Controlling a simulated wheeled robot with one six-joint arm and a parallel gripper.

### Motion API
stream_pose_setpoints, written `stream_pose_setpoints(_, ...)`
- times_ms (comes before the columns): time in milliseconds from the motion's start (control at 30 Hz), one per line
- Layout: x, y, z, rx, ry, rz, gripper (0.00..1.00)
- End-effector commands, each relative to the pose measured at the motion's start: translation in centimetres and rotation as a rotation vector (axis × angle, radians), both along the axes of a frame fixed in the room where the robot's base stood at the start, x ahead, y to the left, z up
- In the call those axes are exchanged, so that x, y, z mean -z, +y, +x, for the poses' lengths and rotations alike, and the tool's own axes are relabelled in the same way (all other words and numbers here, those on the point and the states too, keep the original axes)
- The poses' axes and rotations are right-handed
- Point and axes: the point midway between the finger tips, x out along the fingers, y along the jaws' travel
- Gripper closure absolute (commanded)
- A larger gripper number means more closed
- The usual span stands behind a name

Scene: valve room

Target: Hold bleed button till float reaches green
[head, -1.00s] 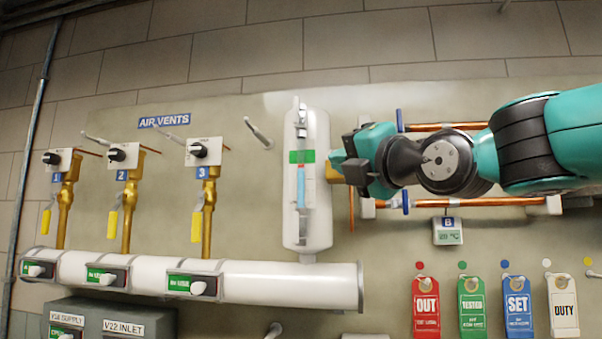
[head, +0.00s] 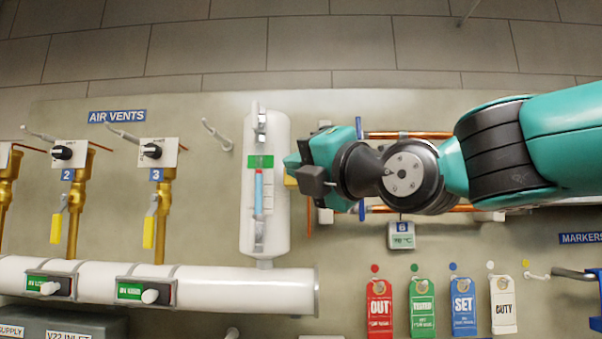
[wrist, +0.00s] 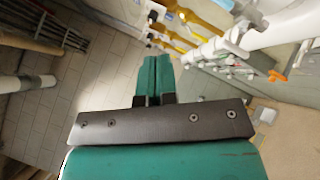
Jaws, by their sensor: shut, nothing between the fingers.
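A white upright float gauge (head: 283,215) is on the wall panel in the head view. It has a green band (head: 260,161) and a narrow blue column (head: 259,190), whose top is just below the band. A small reddish mark lies near that top, too small to tell clearly. My gripper (head: 292,163) is just right of the gauge in the head view; whether it touches anything cannot be told. In the wrist view my gripper (wrist: 153,68) has its teal fingers together and empty. The bleed button cannot be made out; my gripper may hide it. A yellowish piece (head: 291,182) shows beside the gripper.
Copper pipes (head: 410,135) run behind my arm. A white horizontal manifold (head: 220,287) and brass vent valves (head: 163,215) are at left. A small temperature display (head: 401,236) and hanging tags (head: 379,308) are below my arm. A hook (head: 217,135) juts out left of the gauge.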

Motion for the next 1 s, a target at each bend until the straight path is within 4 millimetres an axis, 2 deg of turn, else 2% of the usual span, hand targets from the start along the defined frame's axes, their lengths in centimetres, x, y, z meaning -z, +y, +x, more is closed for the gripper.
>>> stream_pose_setpoints(167, -0.3, -0.1, 1.3, 0.002, 0.002, -0.001, 1.00)
stream_pose_setpoints(600, 0.0, -0.3, 7.2, 0.002, 0.000, 0.001, 1.00)
stream_pose_setpoints(800, 0.0, -0.3, 8.5, 0.002, 0.000, -0.001, 1.00)
stream_pose_setpoints(1000, 0.0, -0.3, 8.8, 0.000, 0.000, 0.000, 1.00)
